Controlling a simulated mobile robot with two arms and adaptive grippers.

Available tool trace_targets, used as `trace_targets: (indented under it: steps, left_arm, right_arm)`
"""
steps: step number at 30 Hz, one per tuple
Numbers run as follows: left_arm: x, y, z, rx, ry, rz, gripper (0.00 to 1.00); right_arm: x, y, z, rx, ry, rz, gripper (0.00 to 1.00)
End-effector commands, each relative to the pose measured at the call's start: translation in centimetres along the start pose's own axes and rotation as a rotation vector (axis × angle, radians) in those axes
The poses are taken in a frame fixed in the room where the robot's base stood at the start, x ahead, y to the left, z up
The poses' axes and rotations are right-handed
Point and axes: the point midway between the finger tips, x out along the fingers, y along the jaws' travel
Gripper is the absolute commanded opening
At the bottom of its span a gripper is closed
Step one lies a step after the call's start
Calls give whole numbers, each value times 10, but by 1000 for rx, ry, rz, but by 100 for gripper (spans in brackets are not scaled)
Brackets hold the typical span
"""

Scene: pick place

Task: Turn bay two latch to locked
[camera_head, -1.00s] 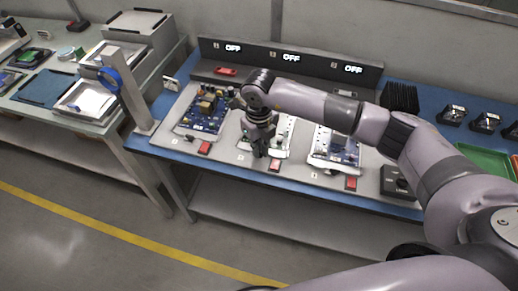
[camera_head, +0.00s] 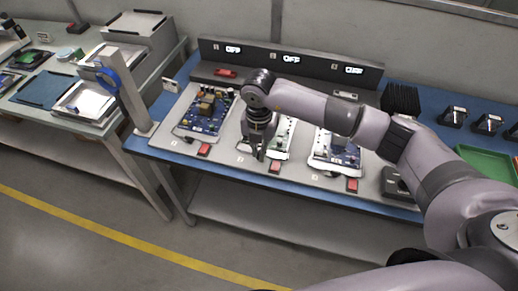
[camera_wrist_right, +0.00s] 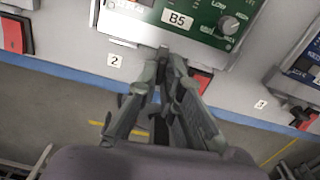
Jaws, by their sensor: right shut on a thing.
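Bay two is the middle bay, marked by a "2" label (camera_wrist_right: 115,60) in the right wrist view. A green panel (camera_wrist_right: 208,14) with a "B5" tag and a knob lies in it; it shows partly in the head view (camera_head: 283,136). My right gripper (camera_head: 257,153) points down at the front edge of this bay. In the right wrist view its fingertips (camera_wrist_right: 165,58) are close together, shut on the bay two latch just below the panel. The fingers hide most of the latch, so I cannot tell its angle. My left gripper is not in view.
A red switch (camera_wrist_right: 201,82) sits right beside the fingers. Bay one (camera_head: 207,112) and bay three (camera_head: 340,149) hold blue circuit boards on either side. The displays behind read OFF (camera_head: 291,59). A green tray (camera_head: 486,160) lies at the right.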

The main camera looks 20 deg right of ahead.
Motion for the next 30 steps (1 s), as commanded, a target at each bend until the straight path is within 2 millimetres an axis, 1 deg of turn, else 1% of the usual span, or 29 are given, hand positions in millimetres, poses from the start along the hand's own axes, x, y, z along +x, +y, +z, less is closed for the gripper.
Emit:
trace_targets:
  steps: [9, 23, 24, 30]
  left_arm:
    - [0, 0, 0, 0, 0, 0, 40]
    - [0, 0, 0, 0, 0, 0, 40]
    - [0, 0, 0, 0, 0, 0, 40]
    - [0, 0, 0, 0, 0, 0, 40]
  right_arm:
    - [-1, 0, 1, 96, -2, 2, 0]
    - [-1, 1, 1, 111, -2, 3, 0]
    - [-1, 1, 1, 111, -2, 3, 8]
    - [-1, 0, 1, 109, -2, 2, 21]
